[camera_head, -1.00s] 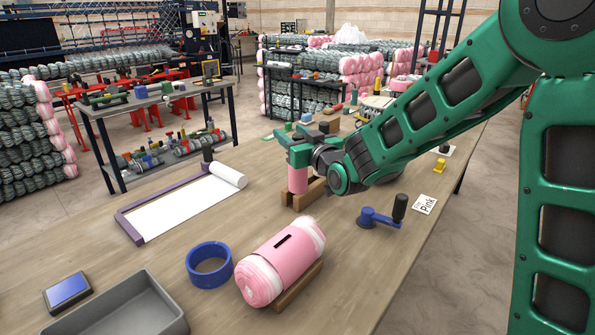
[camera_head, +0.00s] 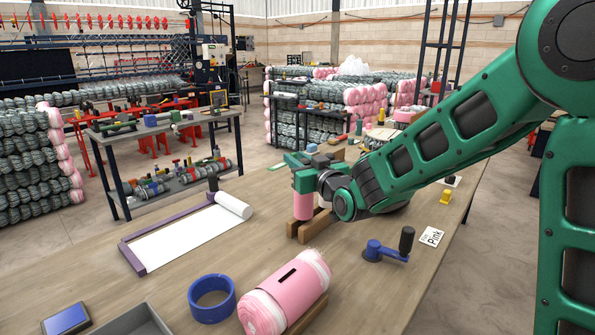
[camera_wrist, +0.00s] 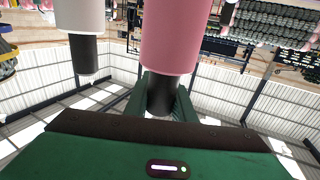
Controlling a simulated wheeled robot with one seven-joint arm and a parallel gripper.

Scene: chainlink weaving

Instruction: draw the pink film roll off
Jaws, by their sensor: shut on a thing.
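The pink film roll (camera_head: 303,206) stands upright at the wooden holder (camera_head: 318,222) on the workbench. My gripper (camera_head: 302,166) is above it, shut on its dark core end. In the wrist view the pink roll (camera_wrist: 170,38) fills the upper middle, and its dark core (camera_wrist: 161,96) sits between my green fingers (camera_wrist: 163,100). A white roll (camera_wrist: 81,14) with a dark core stands beside it there. I cannot tell whether the pink roll's lower end still touches the holder.
A blue crank with a dark handle (camera_head: 386,250) and a "Pink" card (camera_head: 432,237) lie to the right. In front are a pink-wrapped bale (camera_head: 287,296), a blue tape ring (camera_head: 212,300) and a grey tray (camera_head: 135,325). White sheet (camera_head: 190,236) lies left.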

